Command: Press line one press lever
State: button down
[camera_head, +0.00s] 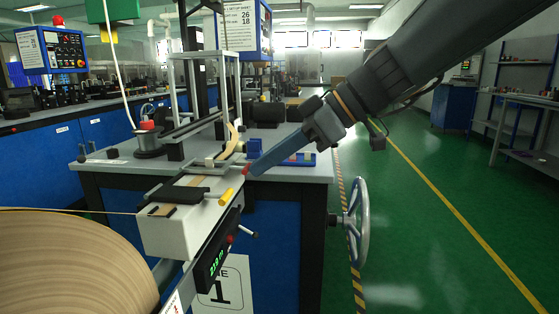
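The line one unit is a white block (188,228) on the front corner of the machine table, above a sign with a "1" (222,290). A short yellow handle (226,197) stands at the block's right edge. A thin rod with a red end (246,170) reaches right, just behind it. I cannot tell for sure which is the press lever. My gripper (250,173) reaches in from the upper right, its long blue end angled down to the red end. It looks very close or touching; contact is unclear. Its finger gap is not visible.
A large tan reel (70,265) fills the lower left, with tape running to the block. A handwheel (357,222) stands right of the table. Green floor (430,240) at right is clear.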

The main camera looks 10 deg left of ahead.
jog(key=shift+s+f, duration=0.25)
jog(key=shift+f, duration=0.55)
notch_tip(320, 180, up, 5)
jog(key=p, duration=0.2)
jog(key=w+d+f, duration=0.1)
jog(key=d+f, duration=0.4)
jog(key=d, duration=0.4)
jog(key=shift+d+b, duration=0.2)
jog(key=shift+b, duration=0.15)
jog(key=s+d+f+m+h, duration=0.45)
jog(key=s+f+m, duration=0.25)
jog(key=f, duration=0.3)
jog(key=s+d+f+m+h, duration=0.3)
jog(key=s+f+m+h, duration=0.35)
jog(key=f, duration=0.35)
jog(key=s+d+r+m+p, duration=0.1)
jog(key=d+r+m+p, duration=0.4)
jog(key=d+r+p, duration=0.9)
notch_tip(320, 180, up, 4)
jog(key=p, duration=0.9)
jog(key=shift+s+d+f+t+p, duration=0.15)
jog(key=shift+s+f+t+p, duration=0.05)
jog(key=shift+s+t+p, duration=0.1)
